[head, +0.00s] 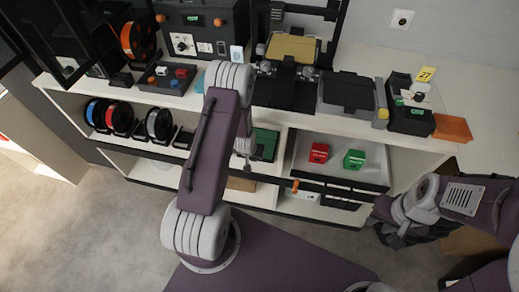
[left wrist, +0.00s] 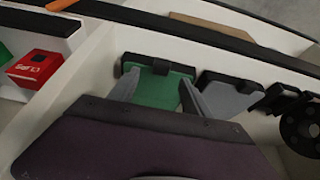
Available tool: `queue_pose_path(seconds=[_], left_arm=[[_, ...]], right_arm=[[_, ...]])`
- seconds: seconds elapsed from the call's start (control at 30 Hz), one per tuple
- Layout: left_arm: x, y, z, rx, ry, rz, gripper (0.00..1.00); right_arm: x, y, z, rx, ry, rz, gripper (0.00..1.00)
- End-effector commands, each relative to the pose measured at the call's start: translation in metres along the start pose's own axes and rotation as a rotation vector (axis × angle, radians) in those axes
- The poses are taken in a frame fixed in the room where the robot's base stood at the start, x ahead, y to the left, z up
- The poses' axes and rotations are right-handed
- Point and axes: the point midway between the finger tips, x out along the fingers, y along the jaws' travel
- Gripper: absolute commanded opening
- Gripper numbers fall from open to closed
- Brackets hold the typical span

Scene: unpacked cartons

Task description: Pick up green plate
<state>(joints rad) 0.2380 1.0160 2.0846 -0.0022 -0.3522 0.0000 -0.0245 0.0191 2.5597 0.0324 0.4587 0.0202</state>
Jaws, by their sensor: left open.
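The green plate (head: 266,143) stands in the middle compartment of the shelf under the counter, partly hidden behind my left arm. In the left wrist view the green plate (left wrist: 158,90) has a black clip-like edge piece. My left gripper (head: 243,148) is open at the shelf, just left of the plate in the head view. In the left wrist view the two grey fingers of the left gripper (left wrist: 158,80) lie on either side of the plate; I cannot tell if they touch it. My right gripper (head: 392,215) is at the right, low beside the shelf end; its fingers are unclear.
A red box (head: 319,152) and a green box (head: 354,159) sit in the bin right of the plate. Filament spools (head: 158,123) fill the left shelf. A grey plate (left wrist: 228,95) is beside the green one. Printers and trays crowd the counter (head: 180,98).

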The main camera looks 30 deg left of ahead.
Motion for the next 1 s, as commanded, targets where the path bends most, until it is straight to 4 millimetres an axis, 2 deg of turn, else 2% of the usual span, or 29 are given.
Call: queue_pose_path(seconds=[0.07, 0.23, 0.5, 0.77, 0.97, 1.0], left_arm=[[0.011, 0.0, 0.001, 0.0, -0.001, 0.0, 0.56], [0.017, 0.0, 0.001, 0.0, 0.0, 0.0, 0.56], [0.061, -0.002, 0.004, -0.001, -0.001, 0.0, 0.56], [0.065, -0.002, 0.003, 0.0, -0.001, 0.0, 0.56], [0.065, -0.002, 0.003, 0.0, -0.001, 0.0, 0.04], [0.065, -0.002, 0.003, 0.0, -0.001, 0.0, 0.0]], right_arm=[[0.003, 0.0, 0.0, 0.0, 0.0, 0.0, 0.32], [0.004, 0.0, 0.001, 0.0, 0.0, 0.0, 0.32], [0.014, 0.0, 0.002, 0.0, 0.0, 0.0, 0.32], [0.013, 0.0, 0.002, 0.0, 0.0, 0.0, 0.32], [0.013, 0.0, 0.002, 0.0, 0.0, 0.0, 0.32], [0.013, 0.0, 0.002, 0.0, 0.0, 0.0, 0.32]])
